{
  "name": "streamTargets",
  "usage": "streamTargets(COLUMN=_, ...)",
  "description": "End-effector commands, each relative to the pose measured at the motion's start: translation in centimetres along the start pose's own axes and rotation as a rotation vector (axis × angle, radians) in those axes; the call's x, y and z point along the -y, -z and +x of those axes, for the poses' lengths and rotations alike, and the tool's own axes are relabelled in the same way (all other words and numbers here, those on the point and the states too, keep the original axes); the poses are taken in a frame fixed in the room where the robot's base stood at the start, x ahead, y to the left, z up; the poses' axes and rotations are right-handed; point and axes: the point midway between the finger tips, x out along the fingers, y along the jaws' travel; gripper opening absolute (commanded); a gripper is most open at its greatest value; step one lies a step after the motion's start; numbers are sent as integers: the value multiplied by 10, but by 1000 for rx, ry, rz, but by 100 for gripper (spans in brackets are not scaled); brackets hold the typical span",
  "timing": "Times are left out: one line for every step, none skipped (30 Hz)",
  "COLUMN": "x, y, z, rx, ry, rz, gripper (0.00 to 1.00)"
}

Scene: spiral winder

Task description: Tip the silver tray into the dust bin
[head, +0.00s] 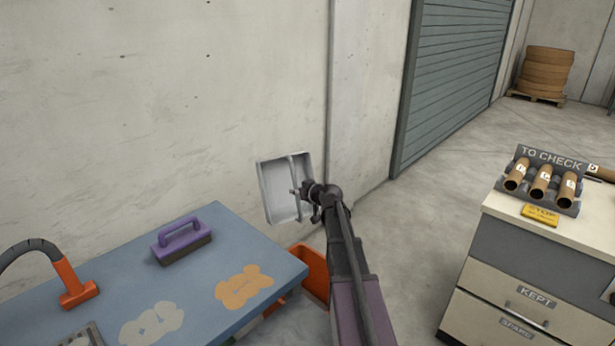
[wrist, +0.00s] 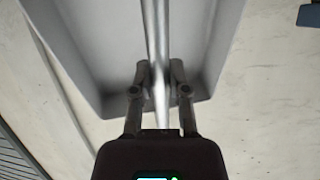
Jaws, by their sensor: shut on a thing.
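The silver tray (head: 276,192) is held up off the table in the head view, tilted steeply so its open inside faces the camera. A bar runs across its middle. In the wrist view the tray (wrist: 105,45) fills the upper part, and my gripper (wrist: 157,75) is shut on its bar. The inside that shows looks bare. In the head view my gripper (head: 307,192) is at the tray's right side. The orange dust bin (head: 313,270) stands on the floor below the tray, beside the table's right corner. My arm hides part of the bin, and its inside is mostly hidden.
A blue table (head: 215,255) at the lower left holds a purple-handled brush (head: 182,242), an orange hose fitting (head: 78,290) and two dust-like patches, orange (head: 244,286) and pale (head: 152,324). A drawer cabinet (head: 515,290) stands right. A wall is close behind the tray.

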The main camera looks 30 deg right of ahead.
Motion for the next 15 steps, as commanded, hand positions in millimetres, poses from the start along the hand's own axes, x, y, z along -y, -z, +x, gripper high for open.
streamTargets(x=5, y=10, z=-9, rx=26, ry=5, rz=2, gripper=0)
streamTargets(x=7, y=11, z=-12, rx=43, ry=8, rz=4, gripper=0)
streamTargets(x=10, y=12, z=-16, rx=66, ry=11, rz=8, gripper=0)
streamTargets(x=12, y=13, z=-19, rx=84, ry=14, rz=10, gripper=0)
streamTargets(x=14, y=14, z=-22, rx=102, ry=15, rz=13, gripper=0)
streamTargets(x=16, y=15, z=-26, rx=125, ry=17, rz=16, gripper=0)
streamTargets(x=18, y=16, z=-30, rx=143, ry=18, rz=19, gripper=0)
streamTargets(x=19, y=17, z=-33, rx=161, ry=17, rz=21, gripper=0)
streamTargets(x=22, y=18, z=-37, rx=185, ry=18, rz=26, gripper=0)
streamTargets(x=23, y=18, z=-41, rx=202, ry=17, rz=30, gripper=0)
streamTargets(x=25, y=19, z=-44, rx=220, ry=17, rz=32, gripper=0)
streamTargets(x=27, y=20, z=-49, rx=244, ry=15, rz=38, gripper=0)
streamTargets(x=28, y=21, z=-53, rx=261, ry=13, rz=42, gripper=0)
streamTargets(x=29, y=22, z=-56, rx=279, ry=12, rz=46, gripper=0)
streamTargets(x=31, y=23, z=-62, rx=302, ry=8, rz=53, gripper=0)
